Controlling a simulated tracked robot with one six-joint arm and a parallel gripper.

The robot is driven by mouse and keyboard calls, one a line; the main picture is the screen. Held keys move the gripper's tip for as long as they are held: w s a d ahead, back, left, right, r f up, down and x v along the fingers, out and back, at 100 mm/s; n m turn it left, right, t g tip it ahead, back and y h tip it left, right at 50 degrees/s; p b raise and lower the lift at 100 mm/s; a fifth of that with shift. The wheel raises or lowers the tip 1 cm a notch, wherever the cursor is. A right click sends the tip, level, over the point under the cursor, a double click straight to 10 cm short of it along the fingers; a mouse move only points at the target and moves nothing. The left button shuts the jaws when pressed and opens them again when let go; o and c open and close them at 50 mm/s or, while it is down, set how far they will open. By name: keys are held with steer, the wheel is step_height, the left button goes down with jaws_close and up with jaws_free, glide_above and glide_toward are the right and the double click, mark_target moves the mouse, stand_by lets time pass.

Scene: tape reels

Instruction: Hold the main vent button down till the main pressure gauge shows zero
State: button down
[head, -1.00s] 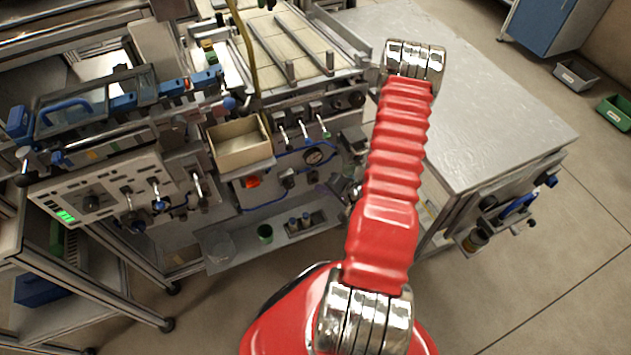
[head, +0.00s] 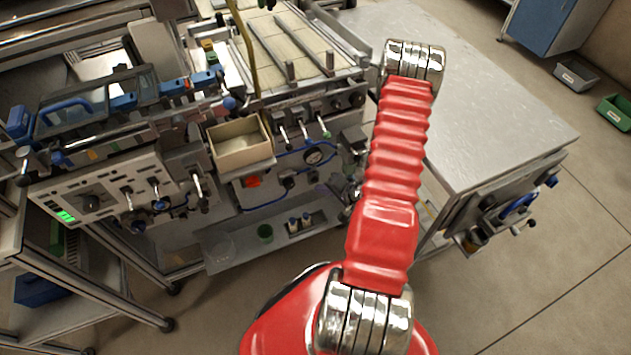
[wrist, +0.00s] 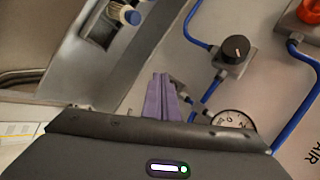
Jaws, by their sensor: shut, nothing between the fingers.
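A round white pressure gauge (head: 313,156) sits on the grey panel. It also shows in the wrist view (wrist: 230,119), partly hidden by my gripper body, and I cannot read its needle surely. My gripper (wrist: 161,76) has purple fingers, shut with nothing between them, pointing along the panel beside a small fitting. I cannot tell whether the fingertips touch anything. In the head view my gripper is mostly hidden by my red arm. An orange-red control (head: 252,181) and a black knob (wrist: 236,48) are on the panel. I cannot tell which part is the main vent button.
Blue hoses (wrist: 197,22) run between the panel fittings. An open beige box (head: 240,150) stands out above. A metal-topped table (head: 490,110) stands at right.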

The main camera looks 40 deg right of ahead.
steer(key=shift+w, duration=0.2)
steer(key=shift+w+d, duration=0.1)
steer(key=shift+w, duration=0.1)
steer(key=shift+w+d, duration=0.15)
steer(key=shift+w, duration=0.2)
stand_by(2.5)
steer(key=shift+s, duration=0.15)
stand_by(2.8)
steer(key=shift+s+a, duration=0.25)
steer(key=shift+s, duration=0.5)
steer(key=shift+s+a, duration=0.25)
steer(key=shift+s, duration=0.5)
steer(key=shift+s+a, duration=0.25)
steer(key=shift+s, duration=0.55)
steer(key=shift+s+a, duration=0.25)
steer(key=shift+s, duration=0.5)
